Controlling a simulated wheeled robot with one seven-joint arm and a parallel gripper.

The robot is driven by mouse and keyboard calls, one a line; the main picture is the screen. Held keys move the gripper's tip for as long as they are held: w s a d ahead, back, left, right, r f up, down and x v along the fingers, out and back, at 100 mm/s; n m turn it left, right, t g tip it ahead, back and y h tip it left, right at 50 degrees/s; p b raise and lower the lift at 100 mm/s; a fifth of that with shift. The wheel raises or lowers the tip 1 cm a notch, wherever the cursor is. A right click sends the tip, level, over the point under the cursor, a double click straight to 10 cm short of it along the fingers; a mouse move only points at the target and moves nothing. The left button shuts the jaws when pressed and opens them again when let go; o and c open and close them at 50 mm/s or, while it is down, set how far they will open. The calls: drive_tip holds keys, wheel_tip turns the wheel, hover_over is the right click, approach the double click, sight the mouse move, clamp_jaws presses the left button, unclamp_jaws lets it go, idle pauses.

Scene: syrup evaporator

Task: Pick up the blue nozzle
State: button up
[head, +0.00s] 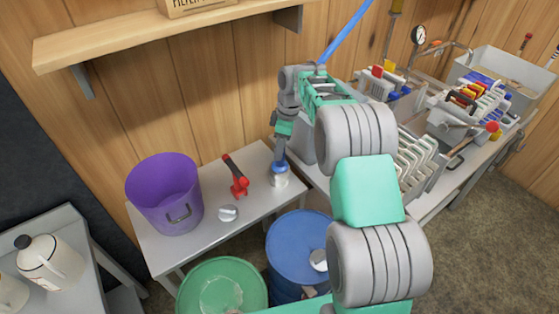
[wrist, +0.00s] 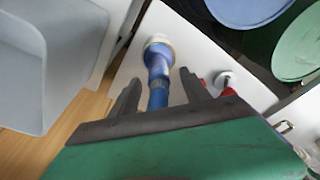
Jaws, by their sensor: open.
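The blue nozzle (wrist: 158,68) stands on a small table, with a pale round part at its end. In the head view the blue nozzle (head: 278,167) is at the table's right edge, with a silver round base below it. My gripper (wrist: 158,80) is open, and the nozzle shows between its dark fingers, with gaps on both sides. In the head view my gripper (head: 281,150) points down just above the nozzle. The fingertips are small there, and whether they touch it cannot be told.
A red nozzle (head: 237,178) and a silver cap (head: 228,213) lie left of it on the small table (head: 190,245). A purple bucket (head: 165,195) stands further left. Blue (head: 298,240) and green (head: 222,285) drums stand in front. A crowded bench (head: 440,200) is at right.

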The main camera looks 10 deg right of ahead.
drive_tip(key=f, duration=0.2)
drive_tip(key=f+p, duration=0.1)
drive_tip(key=f, duration=0.3)
drive_tip(key=shift+w+a, duration=0.25)
drive_tip(key=shift+a, duration=0.15)
drive_tip(key=shift+r, duration=0.1)
clamp_jaws()
